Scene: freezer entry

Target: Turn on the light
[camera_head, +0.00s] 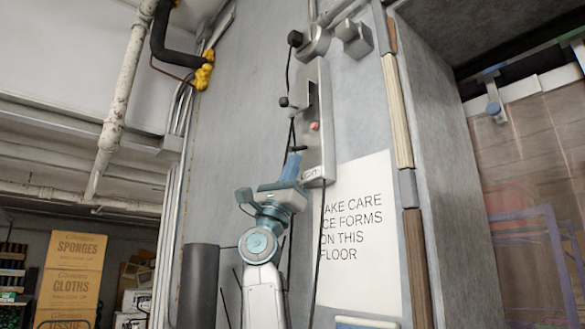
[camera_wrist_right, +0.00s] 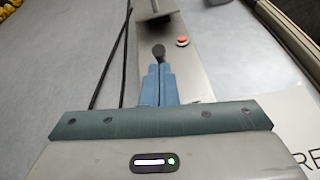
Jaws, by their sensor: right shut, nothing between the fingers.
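A tall metal switch panel (camera_head: 316,95) is mounted on the grey wall, with a small red button (camera_head: 315,126) on it. The button also shows in the right wrist view (camera_wrist_right: 182,41). A dark round-ended switch knob (camera_head: 298,148) sticks out lower on the panel. My right gripper (camera_head: 293,160) is shut, its blue fingers together just below the knob. In the right wrist view the knob (camera_wrist_right: 158,50) is right at the fingertips (camera_wrist_right: 158,70); I cannot tell whether they touch. My left gripper is not in view.
A white sign (camera_head: 352,230) about ice on the floor hangs right of my right arm. Black cables (camera_head: 289,85) run down beside the panel. A plastic strip curtain (camera_head: 530,180) is at the right. Stacked boxes (camera_head: 72,270) stand at the lower left.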

